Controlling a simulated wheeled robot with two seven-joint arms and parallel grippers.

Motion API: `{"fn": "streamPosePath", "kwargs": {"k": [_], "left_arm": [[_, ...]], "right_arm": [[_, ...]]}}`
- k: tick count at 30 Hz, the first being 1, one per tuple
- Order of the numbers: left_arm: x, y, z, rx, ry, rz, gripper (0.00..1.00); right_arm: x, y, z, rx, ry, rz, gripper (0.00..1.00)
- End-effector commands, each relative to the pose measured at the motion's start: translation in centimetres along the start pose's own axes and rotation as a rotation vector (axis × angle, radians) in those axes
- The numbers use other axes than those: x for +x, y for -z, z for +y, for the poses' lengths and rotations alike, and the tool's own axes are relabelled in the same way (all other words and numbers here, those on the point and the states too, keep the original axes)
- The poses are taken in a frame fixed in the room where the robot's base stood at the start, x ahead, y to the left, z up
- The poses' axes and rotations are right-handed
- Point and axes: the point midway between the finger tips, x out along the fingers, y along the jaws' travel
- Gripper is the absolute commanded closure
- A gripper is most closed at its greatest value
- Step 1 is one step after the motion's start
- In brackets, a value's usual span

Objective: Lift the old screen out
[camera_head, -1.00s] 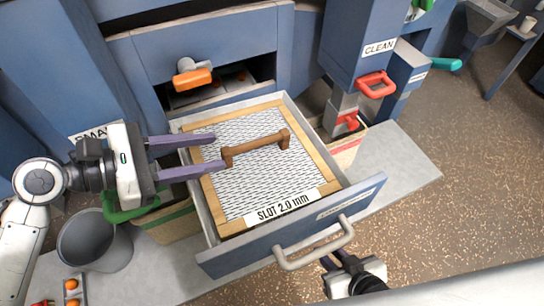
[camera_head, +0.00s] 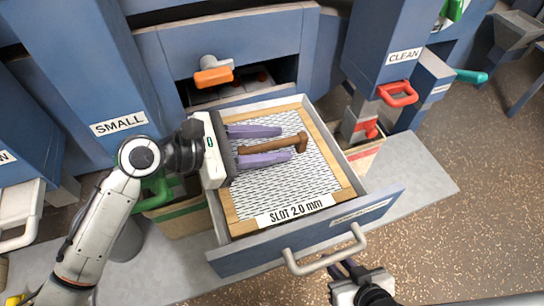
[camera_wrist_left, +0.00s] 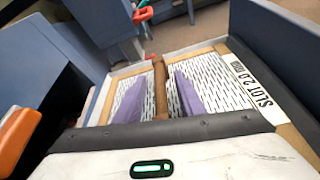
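The old screen (camera_head: 313,187) is a slotted white sheet in a wooden frame, labelled "SLOT 2.0 mm". It lies in the open blue drawer (camera_head: 238,262). A brown wooden bar handle (camera_head: 285,144) crosses its middle. My left gripper (camera_head: 282,144) is open over the screen, its two purple fingers on either side of the handle. In the left wrist view the handle (camera_wrist_left: 160,88) runs between the spread fingers, with a gap on each side. My right gripper (camera_head: 348,268) is near the drawer's front pull handle (camera_head: 325,258); its fingertips are partly visible and their spacing is unclear.
An orange-handled clamp (camera_head: 213,77) is on the cabinet behind the drawer. Red handles (camera_head: 397,93) are on the "CLEAN" chute at right. Crates flank the drawer, with a green handle (camera_head: 154,192) at left. The grey ledge (camera_head: 430,180) right of the drawer is clear.

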Motion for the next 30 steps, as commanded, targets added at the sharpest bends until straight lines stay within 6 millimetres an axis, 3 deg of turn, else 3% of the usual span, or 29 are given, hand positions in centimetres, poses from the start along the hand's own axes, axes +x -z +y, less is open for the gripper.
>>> {"fn": "streamPosePath", "kwargs": {"k": [3,9,10,30], "left_arm": [[-0.03,-0.01,0.01,0.0,0.0,0.0,0.64],[-0.06,0.0,0.01,0.0,0.0,0.0,0.98],[-0.06,0.0,0.01,0.0,0.0,0.0,1.0],[-0.07,0.01,-0.03,-0.001,0.001,0.0,1.0]], "right_arm": [[-0.01,0.05,0.0,0.0,0.0,0.001,0.8],[-0.01,0.06,0.0,0.0,0.0,0.001,0.8],[-0.01,0.06,0.0,0.0,0.0,0.0,0.8],[-0.01,0.06,-0.05,0.0,0.001,0.0,0.8]]}}
